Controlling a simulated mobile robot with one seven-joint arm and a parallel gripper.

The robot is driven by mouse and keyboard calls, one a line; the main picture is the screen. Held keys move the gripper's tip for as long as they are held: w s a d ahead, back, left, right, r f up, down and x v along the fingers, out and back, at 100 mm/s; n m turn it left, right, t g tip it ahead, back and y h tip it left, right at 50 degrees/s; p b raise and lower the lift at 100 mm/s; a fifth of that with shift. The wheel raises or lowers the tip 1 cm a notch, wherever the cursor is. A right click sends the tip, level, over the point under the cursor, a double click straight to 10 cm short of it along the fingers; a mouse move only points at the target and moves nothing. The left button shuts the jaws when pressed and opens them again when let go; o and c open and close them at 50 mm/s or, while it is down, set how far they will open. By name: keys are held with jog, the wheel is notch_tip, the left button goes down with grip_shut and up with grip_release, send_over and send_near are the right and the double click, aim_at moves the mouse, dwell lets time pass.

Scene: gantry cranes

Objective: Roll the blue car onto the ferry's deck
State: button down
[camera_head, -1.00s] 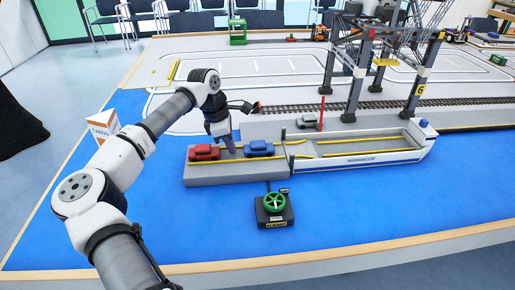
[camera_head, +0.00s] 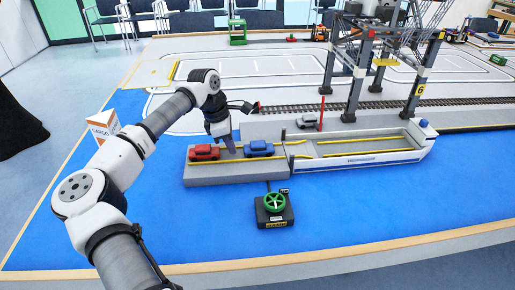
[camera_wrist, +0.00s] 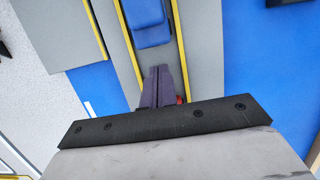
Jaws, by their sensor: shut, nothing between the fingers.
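The blue car (camera_head: 260,148) stands on the grey quay lane (camera_head: 232,174), just left of the ferry (camera_head: 385,158). The ferry's long grey deck has yellow edge lines and lies to the right, with a short ramp (camera_head: 298,151) at its near-left end. My gripper (camera_head: 232,150) points down between the red car and the blue car, close behind the blue car. In the wrist view its fingers (camera_wrist: 161,74) are together and empty, and the blue car (camera_wrist: 150,20) is just beyond them between yellow lines.
The red car (camera_head: 204,152) stands left of my gripper. A box with a green handwheel (camera_head: 274,203) stands in front. Crane legs (camera_head: 357,90) rise behind the ferry.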

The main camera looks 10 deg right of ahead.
dwell(0.5)
jog(key=shift+d+p, duration=0.4)
jog(key=shift+d, duration=9.55)
jog(key=shift+d+p, duration=1.45)
jog(key=shift+d, duration=6.05)
jog(key=shift+a+r+p, duration=0.25)
jog(key=shift+a+p, duration=0.05)
jog(key=shift+a, duration=0.4)
